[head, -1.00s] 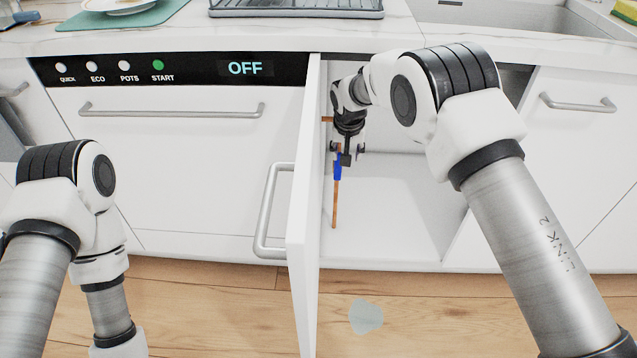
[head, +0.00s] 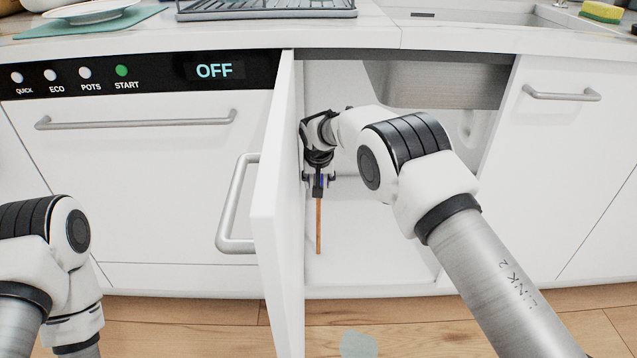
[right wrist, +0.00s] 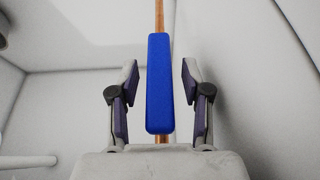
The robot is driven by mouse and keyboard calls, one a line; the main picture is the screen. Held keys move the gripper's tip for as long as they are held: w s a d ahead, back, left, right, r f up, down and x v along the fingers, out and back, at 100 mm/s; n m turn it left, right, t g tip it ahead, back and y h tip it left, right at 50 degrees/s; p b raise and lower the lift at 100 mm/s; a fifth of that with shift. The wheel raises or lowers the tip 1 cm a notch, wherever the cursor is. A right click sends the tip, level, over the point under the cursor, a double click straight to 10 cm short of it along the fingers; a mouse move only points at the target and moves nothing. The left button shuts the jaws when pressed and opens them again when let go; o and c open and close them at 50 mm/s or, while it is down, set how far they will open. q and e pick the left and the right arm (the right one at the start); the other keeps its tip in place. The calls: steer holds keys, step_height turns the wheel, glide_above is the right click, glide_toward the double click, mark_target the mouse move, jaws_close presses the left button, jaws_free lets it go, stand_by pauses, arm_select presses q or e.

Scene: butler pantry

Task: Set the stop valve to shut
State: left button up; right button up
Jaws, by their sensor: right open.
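The stop valve's blue lever handle (right wrist: 159,85) is in the right wrist view, in line with the copper pipe (right wrist: 159,15). My open right gripper (right wrist: 159,82) has one finger on each side of the handle, with a gap on both sides. In the head view my right gripper (head: 318,184) is inside the open cabinet, in front of the valve, and hides most of the handle. The copper pipe (head: 319,226) runs down below it. The valve body is hidden. My left arm is at the lower left; its gripper is out of view.
The open cabinet door (head: 276,215) stands just left of my right arm. The sink basin (head: 435,85) hangs above, inside the cabinet. The dishwasher (head: 150,180), showing OFF, is to the left. The cabinet floor (head: 375,255) is clear to the right of the pipe.

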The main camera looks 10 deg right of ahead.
jaws_close()
arm_select(q)
steer(key=shift+r, duration=0.15)
